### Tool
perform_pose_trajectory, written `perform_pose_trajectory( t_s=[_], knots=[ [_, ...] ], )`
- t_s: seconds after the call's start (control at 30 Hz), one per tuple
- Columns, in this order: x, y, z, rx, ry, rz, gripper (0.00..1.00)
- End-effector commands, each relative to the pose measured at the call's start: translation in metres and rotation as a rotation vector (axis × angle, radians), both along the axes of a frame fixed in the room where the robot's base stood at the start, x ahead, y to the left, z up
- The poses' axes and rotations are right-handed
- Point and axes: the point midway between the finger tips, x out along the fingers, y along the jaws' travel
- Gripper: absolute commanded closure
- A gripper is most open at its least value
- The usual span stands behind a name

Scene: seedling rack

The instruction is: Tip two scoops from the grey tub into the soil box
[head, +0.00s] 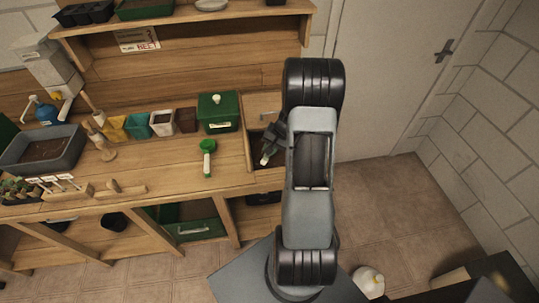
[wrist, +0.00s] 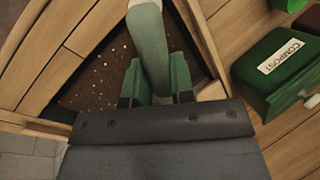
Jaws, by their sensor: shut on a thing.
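My gripper (head: 274,144) is at the right end of the bench and is shut on a pale green tool (wrist: 150,45), which has a beige end. Whether the tool is a scoop, and whether it carries anything, I cannot tell. In the wrist view it is over dark brown, white-specked soil (wrist: 95,82) in a wood-edged bin. The bin is partly hidden by my arm in the head view. A dark grey tub (head: 70,156) with brown contents stands at the far left of the bench. Which container is the soil box is not clear.
A green lidded box (head: 218,113) labelled COMPOST in the wrist view (wrist: 280,70) stands beside the bin. Several small pots (head: 162,123) line the back.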

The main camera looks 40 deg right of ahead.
Motion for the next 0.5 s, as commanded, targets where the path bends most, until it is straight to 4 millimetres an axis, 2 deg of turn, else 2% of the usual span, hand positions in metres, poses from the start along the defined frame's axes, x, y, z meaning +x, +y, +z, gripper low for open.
perform_pose_trajectory(
  t_s=[0.03, 0.17, 0.5],
  knots=[
    [-0.001, -0.003, -0.008, 0.042, -0.034, -0.010, 1.00],
    [-0.002, -0.007, -0.002, 0.210, -0.156, -0.029, 1.00],
    [-0.005, -0.015, 0.004, 0.462, -0.338, -0.094, 1.00]
  ],
)
